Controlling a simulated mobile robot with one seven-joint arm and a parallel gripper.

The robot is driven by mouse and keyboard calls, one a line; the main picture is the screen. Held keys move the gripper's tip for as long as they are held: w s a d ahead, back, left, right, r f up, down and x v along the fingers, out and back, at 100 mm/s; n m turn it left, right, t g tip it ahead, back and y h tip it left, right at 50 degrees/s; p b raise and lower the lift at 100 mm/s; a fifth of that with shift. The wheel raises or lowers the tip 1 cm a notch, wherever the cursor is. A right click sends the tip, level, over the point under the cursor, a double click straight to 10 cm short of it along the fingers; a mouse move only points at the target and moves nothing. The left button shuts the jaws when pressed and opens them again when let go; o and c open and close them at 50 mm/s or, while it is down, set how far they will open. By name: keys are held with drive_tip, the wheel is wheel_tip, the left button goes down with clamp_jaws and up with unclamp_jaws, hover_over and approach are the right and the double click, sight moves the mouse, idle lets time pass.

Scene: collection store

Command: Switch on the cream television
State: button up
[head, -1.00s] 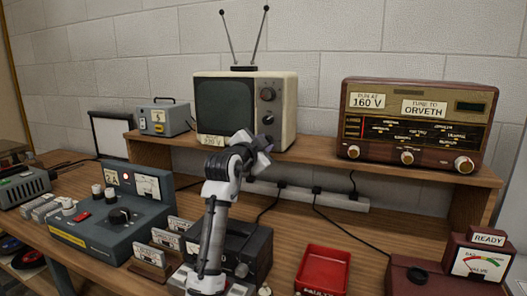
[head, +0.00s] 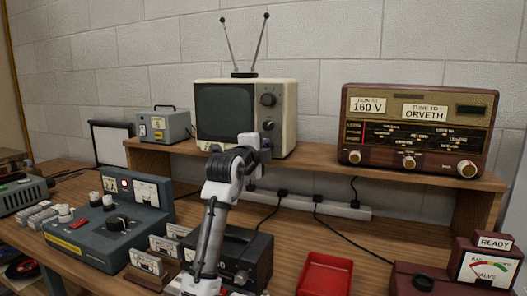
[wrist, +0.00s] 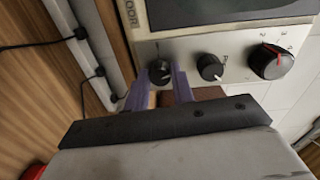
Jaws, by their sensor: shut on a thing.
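The cream television (head: 288,115) stands on the raised shelf, its screen (head: 225,107) dark. Its front panel also shows in the wrist view (wrist: 236,50), turned sideways, with three black knobs in a row. The lowest knob (wrist: 160,72) is between the fingertips of my gripper (wrist: 160,85), which is shut on it. The middle knob (wrist: 210,67) and the large knob with a red pointer (wrist: 270,62) are clear of the fingers. In the head view my wrist hides the television's lower right front, so the fingers and lowest knob are hidden there.
A brown radio (head: 418,135) stands right of the television on the shelf (head: 335,157). A grey meter box (head: 163,127) is at its left. Below are a blue-grey control unit (head: 110,225), a red tray (head: 324,272) and a power strip (head: 340,209) with cables.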

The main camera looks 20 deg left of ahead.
idle(0.5)
drive_tip(key=o, duration=1)
drive_tip(key=shift+s, duration=0.15)
drive_tip(key=s+b, duration=0.1)
drive_tip(key=s, duration=0.3)
drive_tip(key=s+b, duration=0.1)
drive_tip(key=s, duration=0.4)
drive_tip(key=s+b, duration=0.1)
drive_tip(key=s, duration=0.3)
drive_tip(key=shift+s+a+r, duration=0.25)
drive_tip(key=shift+s, duration=0.05)
